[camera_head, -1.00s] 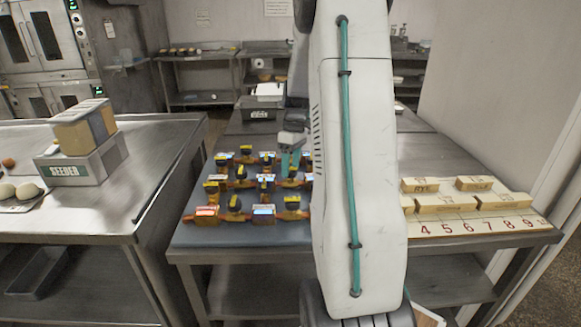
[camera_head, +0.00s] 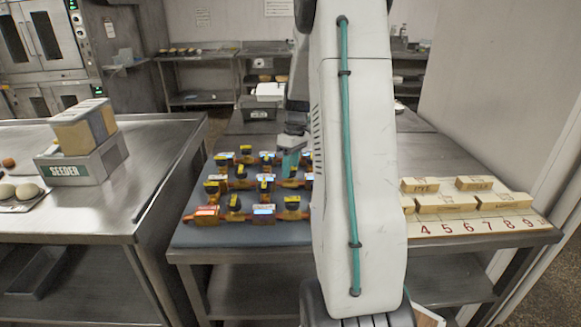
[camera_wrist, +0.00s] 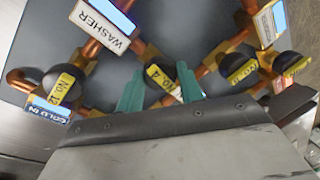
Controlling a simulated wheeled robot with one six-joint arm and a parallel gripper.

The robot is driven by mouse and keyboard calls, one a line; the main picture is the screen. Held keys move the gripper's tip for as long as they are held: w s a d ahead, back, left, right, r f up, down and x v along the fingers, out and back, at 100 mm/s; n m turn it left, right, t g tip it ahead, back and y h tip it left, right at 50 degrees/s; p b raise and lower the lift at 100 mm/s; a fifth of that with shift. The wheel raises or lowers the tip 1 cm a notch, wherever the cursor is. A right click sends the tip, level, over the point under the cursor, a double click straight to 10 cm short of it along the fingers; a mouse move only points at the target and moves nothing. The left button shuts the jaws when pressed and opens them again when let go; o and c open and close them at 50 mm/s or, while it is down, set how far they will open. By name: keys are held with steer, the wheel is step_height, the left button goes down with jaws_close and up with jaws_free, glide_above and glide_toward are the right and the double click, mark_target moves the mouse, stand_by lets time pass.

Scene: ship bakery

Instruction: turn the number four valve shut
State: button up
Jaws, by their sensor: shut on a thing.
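The number four valve (camera_wrist: 160,76) shows in the wrist view as a dark round knob with a yellow label reading "No 4", on copper pipework. The label lies slanted, running down to the right. My gripper (camera_wrist: 161,83) has its two teal fingers on either side of this knob and is shut on it. In the head view my gripper (camera_head: 291,160) is low over the right part of the valve rows, and my arm hides much of that side. The number four knob cannot be made out there.
Neighbouring knobs stand close by: one marked "No 12" (camera_wrist: 62,82) at left and another yellow-labelled knob (camera_wrist: 238,68) at right. A "WASHER" block (camera_wrist: 104,25) is above left. Wooden blocks (camera_head: 447,202) sit on a numbered strip at right. A seeder box (camera_head: 80,165) stands on the left counter.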

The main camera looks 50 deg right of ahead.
steer(key=m, duration=0.4)
steer(key=shift+s+t, duration=0.1)
steer(key=shift+t, duration=0.3)
steer(key=m+t, duration=0.1)
steer(key=m, duration=0.3)
steer(key=shift+m, duration=0.3)
steer(key=m+h, duration=0.1)
steer(key=m, duration=0.3)
steer(key=shift+s+a+t, duration=0.1)
steer(key=shift+s+t, duration=0.05)
steer(key=shift+t, duration=0.15)
steer(key=shift+m+h, duration=0.4)
steer(key=shift+m, duration=1.7)
steer(key=o, duration=1)
steer(key=shift+r, duration=0.1)
steer(key=r, duration=0.2)
steer(key=s+r, duration=0.1)
steer(key=r, duration=0.4)
steer(key=shift+s+r, duration=0.25)
steer(key=shift+s, duration=0.05)
